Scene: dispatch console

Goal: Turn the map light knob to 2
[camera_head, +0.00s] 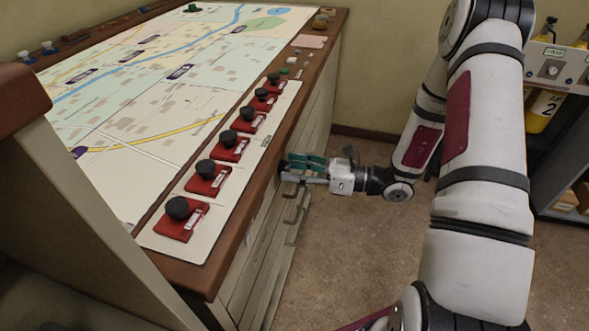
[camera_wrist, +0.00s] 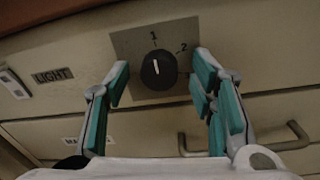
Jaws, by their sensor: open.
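The map light knob (camera_wrist: 158,70) is black and round, on a grey plate (camera_wrist: 125,42) on the console front in the wrist view. Its white pointer line stands nearly upright, toward the mark 1; the mark 2 is at the upper right. A label reading LIGHT (camera_wrist: 52,75) is to its left. In the head view my gripper (camera_head: 304,167) is at the console's front face; the knob is hard to make out there.
The console top holds a map (camera_head: 150,90) and a row of black knobs on red bases (camera_head: 205,178). Drawer handles (camera_head: 293,218) lie below my gripper; one handle (camera_wrist: 245,140) shows in the wrist view. Floor to the right is clear up to a shelf (camera_head: 560,170).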

